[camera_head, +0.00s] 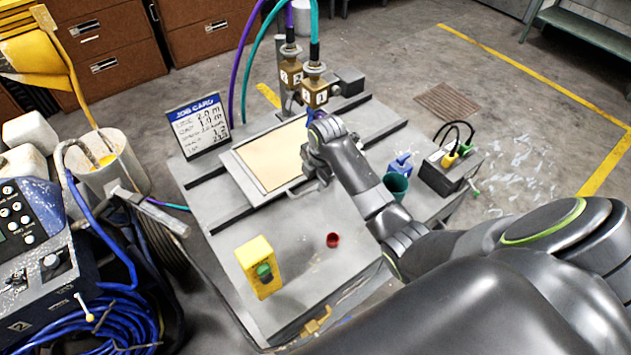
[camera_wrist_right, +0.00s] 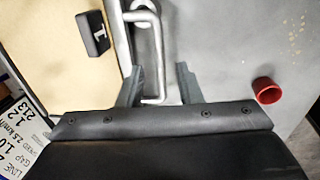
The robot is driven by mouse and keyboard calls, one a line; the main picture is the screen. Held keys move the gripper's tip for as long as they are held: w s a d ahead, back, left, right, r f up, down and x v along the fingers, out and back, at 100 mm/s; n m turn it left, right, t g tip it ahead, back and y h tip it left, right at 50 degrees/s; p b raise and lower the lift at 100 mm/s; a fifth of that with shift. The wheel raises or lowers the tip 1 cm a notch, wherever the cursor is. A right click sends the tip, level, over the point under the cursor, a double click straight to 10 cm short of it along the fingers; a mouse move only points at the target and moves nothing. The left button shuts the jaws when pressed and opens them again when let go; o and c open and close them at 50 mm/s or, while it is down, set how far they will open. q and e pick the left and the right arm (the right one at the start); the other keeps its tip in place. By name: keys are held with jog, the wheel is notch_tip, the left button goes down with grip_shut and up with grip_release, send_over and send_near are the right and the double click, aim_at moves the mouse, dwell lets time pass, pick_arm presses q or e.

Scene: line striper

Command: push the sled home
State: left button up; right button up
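The sled (camera_head: 239,181) is a grey frame carrying a tan board (camera_head: 268,160) on the grey table, between dark rails. Its grey bar handle (camera_head: 303,189) is on the side nearest my right gripper. My right gripper (camera_head: 311,172) is low beside the handle, its fingertips partly hidden by my wrist. In the right wrist view the two fingers (camera_wrist_right: 160,80) are spread apart, with the lower part of the handle (camera_wrist_right: 156,60) showing between them; contact cannot be told. The tan board (camera_wrist_right: 60,65) lies to the left there. My left gripper is not in view.
Brass valves (camera_head: 315,92) with hoses stand behind the sled. A job card (camera_head: 198,126) stands at left. A yellow box with a green button (camera_head: 262,270), a red cup (camera_head: 333,240), a green cup (camera_head: 396,184) and a dark box (camera_head: 447,172) are on the table.

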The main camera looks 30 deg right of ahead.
jog(key=shift+w+f, duration=0.25)
jog(key=shift+f, duration=0.9)
jog(key=shift+c, duration=0.2)
grip_shut()
